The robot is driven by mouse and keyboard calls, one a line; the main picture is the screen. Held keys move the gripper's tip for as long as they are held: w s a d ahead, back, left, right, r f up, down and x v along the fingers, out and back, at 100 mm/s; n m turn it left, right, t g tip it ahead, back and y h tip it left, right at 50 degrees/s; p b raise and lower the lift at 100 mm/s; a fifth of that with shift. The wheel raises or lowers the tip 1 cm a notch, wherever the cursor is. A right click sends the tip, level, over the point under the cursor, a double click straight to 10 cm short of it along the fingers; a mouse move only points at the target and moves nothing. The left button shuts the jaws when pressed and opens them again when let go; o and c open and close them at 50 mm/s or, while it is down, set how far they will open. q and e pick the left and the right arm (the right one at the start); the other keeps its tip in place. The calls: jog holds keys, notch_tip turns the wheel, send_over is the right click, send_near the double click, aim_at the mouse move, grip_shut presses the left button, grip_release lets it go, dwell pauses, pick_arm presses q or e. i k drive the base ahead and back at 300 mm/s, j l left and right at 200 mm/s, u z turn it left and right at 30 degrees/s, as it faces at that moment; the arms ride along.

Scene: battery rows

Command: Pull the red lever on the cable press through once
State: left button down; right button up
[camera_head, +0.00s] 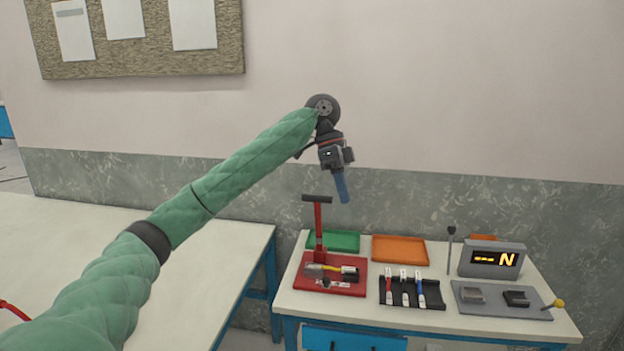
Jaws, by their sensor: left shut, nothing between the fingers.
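The cable press stands at the left of the far table, on a red base plate (302,283). Its red lever (318,226) stands upright with a dark crossbar handle (317,198) on top. A cable with a yellow part (328,268) lies on the base plate in front of the lever. My left gripper (344,200), with blue fingers pointing down, is shut and empty. In the picture it is just right of the handle and about level with it; it looks apart from it. My right gripper is not in view.
A green tray (345,242) and an orange tray (400,250) lie behind. A black holder (431,301) with several cables is right of the press. A display (492,258) and a grey fixture (468,308) stand at the right.

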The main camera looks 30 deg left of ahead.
aim_at(317, 200)
jog(key=i+j, duration=0.9)
jog(key=j, duration=0.2)
